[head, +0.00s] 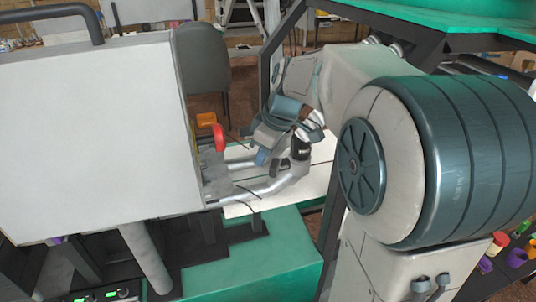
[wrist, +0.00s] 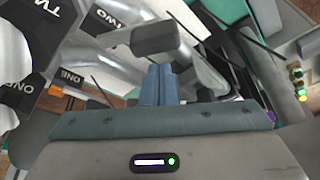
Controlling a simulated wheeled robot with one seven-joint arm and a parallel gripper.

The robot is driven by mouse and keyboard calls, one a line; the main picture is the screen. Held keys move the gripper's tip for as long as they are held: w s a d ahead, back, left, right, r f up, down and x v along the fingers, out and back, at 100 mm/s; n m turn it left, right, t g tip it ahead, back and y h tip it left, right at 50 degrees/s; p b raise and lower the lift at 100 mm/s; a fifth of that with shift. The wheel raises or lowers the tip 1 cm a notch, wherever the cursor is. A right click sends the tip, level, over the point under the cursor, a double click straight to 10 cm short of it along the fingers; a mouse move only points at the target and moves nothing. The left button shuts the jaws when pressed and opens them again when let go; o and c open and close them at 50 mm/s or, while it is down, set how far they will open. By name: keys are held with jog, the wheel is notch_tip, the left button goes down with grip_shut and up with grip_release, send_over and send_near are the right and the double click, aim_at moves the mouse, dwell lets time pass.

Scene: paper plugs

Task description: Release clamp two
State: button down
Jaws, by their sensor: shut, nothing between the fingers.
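A black label reading TWO (wrist: 105,18) shows at the upper left of the wrist view, on a silver pipe. A grey block (wrist: 153,40), possibly part of clamp two, sits just beyond my fingertips; I cannot tell if they touch. My gripper (wrist: 157,72) has its two blue fingers together and empty, pointing at that block. In the head view my gripper (head: 262,156) hangs by the curved silver pipe (head: 275,185), with a black band (head: 300,150) at the pipe's upper end. My arm hides part of the clamp area there.
A green bench surface (head: 255,268) lies below the pipe.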

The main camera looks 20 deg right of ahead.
jog(key=shift+w+d, duration=0.5)
jog(key=shift+w, duration=0.25)
jog(key=shift+a, duration=0.1)
notch_tip(320, 180, up, 9)
jog(key=shift+w+a+r, duration=0.15)
jog(key=shift+a+r, duration=0.05)
dwell(0.5)
jog(key=s+f+m+h, duration=0.1)
jog(key=s+f+m, duration=0.4)
jog(key=s, duration=0.5)
jog(key=s+f+m+h, duration=0.2)
jog(key=s+f+m, duration=0.3)
jog(key=s+f, duration=0.4)
jog(key=shift+s+a+f, duration=0.35)
jog(key=shift+f, duration=0.4)
